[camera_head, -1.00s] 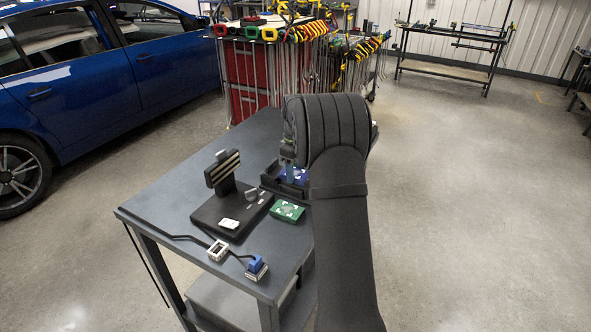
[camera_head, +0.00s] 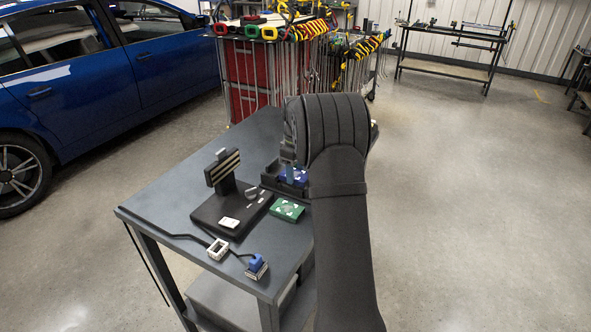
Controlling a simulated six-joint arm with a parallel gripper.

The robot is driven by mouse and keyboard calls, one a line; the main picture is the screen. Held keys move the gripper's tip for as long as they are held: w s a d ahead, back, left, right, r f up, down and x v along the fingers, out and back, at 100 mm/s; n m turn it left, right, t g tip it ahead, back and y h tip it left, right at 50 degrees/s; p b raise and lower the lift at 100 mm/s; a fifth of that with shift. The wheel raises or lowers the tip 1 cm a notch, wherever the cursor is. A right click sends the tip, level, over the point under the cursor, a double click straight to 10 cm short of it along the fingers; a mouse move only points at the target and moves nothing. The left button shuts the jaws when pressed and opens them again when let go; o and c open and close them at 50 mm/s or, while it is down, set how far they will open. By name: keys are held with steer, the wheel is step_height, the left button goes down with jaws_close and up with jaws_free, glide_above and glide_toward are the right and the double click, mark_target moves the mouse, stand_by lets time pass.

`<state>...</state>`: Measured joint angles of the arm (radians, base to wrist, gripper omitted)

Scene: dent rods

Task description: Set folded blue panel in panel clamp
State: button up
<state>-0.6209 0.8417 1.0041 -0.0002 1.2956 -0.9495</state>
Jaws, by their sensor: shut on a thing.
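The blue panel (camera_head: 296,176) shows as a small blue patch with white marks at the dark tray (camera_head: 270,183) on the table. My gripper (camera_head: 290,174) reaches down to it and is shut on it; my arm hides most of the fingers and the panel's right side. I cannot tell whether the panel still touches the tray. The panel clamp (camera_head: 223,174) is likely the upright dark block with pale stripes, tilted a little, on a black base plate (camera_head: 208,212) left of my gripper.
A green panel (camera_head: 287,209) lies right of the base plate. A white frame-like connector (camera_head: 217,249) and a blue-and-white connector (camera_head: 256,266) with a black cable lie at the table's (camera_head: 170,188) front. The table's back left is clear. A blue car (camera_head: 110,75) stands at left.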

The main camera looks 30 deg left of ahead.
steer(key=shift+f, duration=0.7)
steer(key=o, duration=1.4)
steer(key=shift+r, duration=3.5)
steer(key=shift+f, duration=3.3)
steer(key=shift+r, duration=0.1)
steer(key=shift+r, duration=3.15)
